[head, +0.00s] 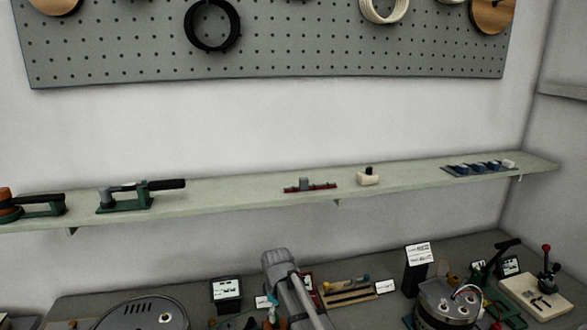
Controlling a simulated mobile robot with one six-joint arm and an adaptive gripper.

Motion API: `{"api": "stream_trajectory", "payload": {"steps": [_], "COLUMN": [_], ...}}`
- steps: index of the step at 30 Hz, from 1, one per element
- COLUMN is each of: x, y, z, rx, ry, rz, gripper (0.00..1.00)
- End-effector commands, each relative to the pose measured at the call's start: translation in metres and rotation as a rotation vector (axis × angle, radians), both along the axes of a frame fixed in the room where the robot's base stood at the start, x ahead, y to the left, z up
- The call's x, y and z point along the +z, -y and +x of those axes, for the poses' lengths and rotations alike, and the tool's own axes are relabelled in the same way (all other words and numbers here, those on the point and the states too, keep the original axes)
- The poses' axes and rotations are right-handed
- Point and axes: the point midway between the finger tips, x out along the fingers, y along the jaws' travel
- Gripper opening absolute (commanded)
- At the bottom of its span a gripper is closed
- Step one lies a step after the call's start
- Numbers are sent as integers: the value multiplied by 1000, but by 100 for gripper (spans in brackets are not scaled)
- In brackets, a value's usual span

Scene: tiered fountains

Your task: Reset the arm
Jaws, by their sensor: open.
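A grey part of my arm rises from the bottom edge of the head view, a little left of centre, in front of the lower bench. Its rounded top stands below the wall shelf and apart from it in the picture. My gripper is not in view, so its fingers and anything near them cannot be seen.
A long pale shelf (235,194) crosses the wall, holding tools and small parts. The bench (85,305) below is crowded: a round grey device (142,314), a drum-like device (447,303), a wooden tray (348,295), and a red-knobbed press (545,268). A pegboard (290,45) hangs above.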

Motion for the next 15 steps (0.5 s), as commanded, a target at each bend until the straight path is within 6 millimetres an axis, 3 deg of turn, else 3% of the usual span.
{"api": "stream_trajectory", "payload": {"steps": [1,3,15], "x": [0,0,0], "y": [24,49,172], "z": [-13,-24,-99], "rx": [-75,-179,-759], "ry": [0,0,0], "rz": [0,0,-1], "gripper": [76,76,76]}}
